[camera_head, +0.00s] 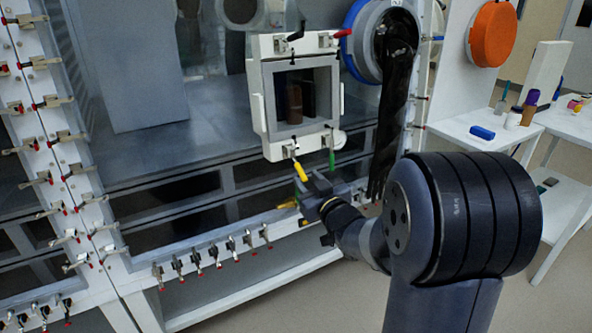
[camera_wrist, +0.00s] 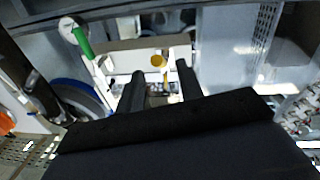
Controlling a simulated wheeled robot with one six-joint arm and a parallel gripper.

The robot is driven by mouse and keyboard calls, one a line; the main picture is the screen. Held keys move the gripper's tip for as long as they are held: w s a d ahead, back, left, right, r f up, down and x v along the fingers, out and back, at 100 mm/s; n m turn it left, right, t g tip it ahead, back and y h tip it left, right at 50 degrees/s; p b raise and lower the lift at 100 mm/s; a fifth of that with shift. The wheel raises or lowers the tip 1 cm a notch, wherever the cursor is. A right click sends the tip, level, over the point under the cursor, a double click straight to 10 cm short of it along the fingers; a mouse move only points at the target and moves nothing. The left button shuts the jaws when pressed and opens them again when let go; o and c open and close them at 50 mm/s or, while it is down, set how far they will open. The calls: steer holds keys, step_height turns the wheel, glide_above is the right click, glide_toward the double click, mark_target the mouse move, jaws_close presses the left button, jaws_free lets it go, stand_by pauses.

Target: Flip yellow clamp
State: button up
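The yellow clamp (camera_head: 300,171) hangs from the lower edge of the white square port frame (camera_head: 259,99), its handle pointing down and slightly right. My gripper (camera_head: 312,184) is just below and beside the handle's lower end. In the wrist view, my gripper's two dark fingers (camera_wrist: 160,72) are spread apart. The yellow clamp's round end (camera_wrist: 159,61) shows between the fingertips, with a gap visible on each side. I cannot tell how deep it lies between them.
A green-handled clamp (camera_head: 332,161) hangs right of the yellow one; it also shows in the wrist view (camera_wrist: 82,42). A black glove sleeve (camera_head: 392,100) hangs right of the port. Several red-tipped clamps (camera_head: 213,253) line the glovebox's lower edge. A white table (camera_head: 490,130) stands at right.

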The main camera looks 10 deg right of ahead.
mark_target(298, 166)
steer(key=x, duration=0.6)
steer(key=shift+w+a, duration=0.1)
steer(key=shift+w, duration=0.2)
steer(key=shift+c, duration=0.4)
jaws_close()
